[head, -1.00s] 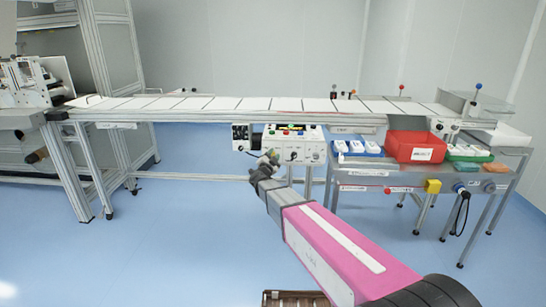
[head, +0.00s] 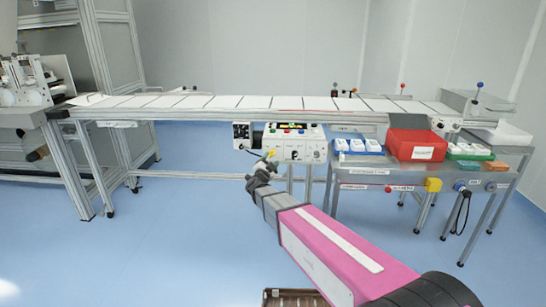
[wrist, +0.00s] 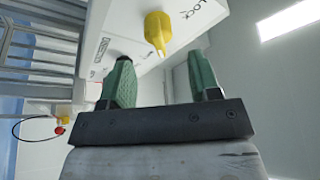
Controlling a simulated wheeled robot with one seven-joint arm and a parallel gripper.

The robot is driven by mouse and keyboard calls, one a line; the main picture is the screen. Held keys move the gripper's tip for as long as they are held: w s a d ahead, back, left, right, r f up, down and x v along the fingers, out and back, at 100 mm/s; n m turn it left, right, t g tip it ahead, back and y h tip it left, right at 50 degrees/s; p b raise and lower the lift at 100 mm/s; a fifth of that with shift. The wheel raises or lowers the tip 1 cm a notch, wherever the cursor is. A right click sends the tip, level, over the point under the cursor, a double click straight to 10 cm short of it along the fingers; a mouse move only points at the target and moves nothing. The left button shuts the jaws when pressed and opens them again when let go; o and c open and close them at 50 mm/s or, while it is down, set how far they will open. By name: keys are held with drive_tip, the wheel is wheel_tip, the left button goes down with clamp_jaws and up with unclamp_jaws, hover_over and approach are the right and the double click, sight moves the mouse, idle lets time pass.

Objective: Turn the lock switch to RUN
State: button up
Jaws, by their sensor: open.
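The lock switch is a yellow knob (wrist: 157,32) with a narrow pointer, on the white control box (wrist: 140,62). The word LOCK is printed beside it in the wrist view; other lettering near the left finger is too small to read. In the head view the yellow knob (head: 270,154) shows at the lower left of the box. My gripper (wrist: 161,66) is open and empty, its two green fingers apart. The knob lies just beyond the fingertips, roughly between them in the picture, with no visible contact. In the head view my gripper (head: 266,164) is just below the knob.
The box hangs under the long conveyor (head: 230,103), beside a dark-faced unit (head: 242,135). To the right, a metal table (head: 350,177) holds a red bin (head: 415,145) and blue and green trays. The blue floor below the conveyor is mostly open.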

drive_tip(key=v, duration=0.6)
drive_tip(key=s+d+f+n+g+y, duration=0.8)
drive_tip(key=d+f+n+g+y, duration=0.25)
drive_tip(key=d+f+n, duration=0.2)
drive_tip(key=s+d+f+g+h, duration=0.2)
drive_tip(key=s+d+g+h, duration=0.1)
drive_tip(key=s+d+g, duration=0.6)
drive_tip(key=s+d+n, duration=0.1)
drive_tip(key=s+d, duration=0.3)
drive_tip(key=s, duration=0.2)
drive_tip(key=shift+s+d+f+h, duration=0.2)
drive_tip(key=shift+s+f+h, duration=0.15)
drive_tip(key=shift+s, duration=0.05)
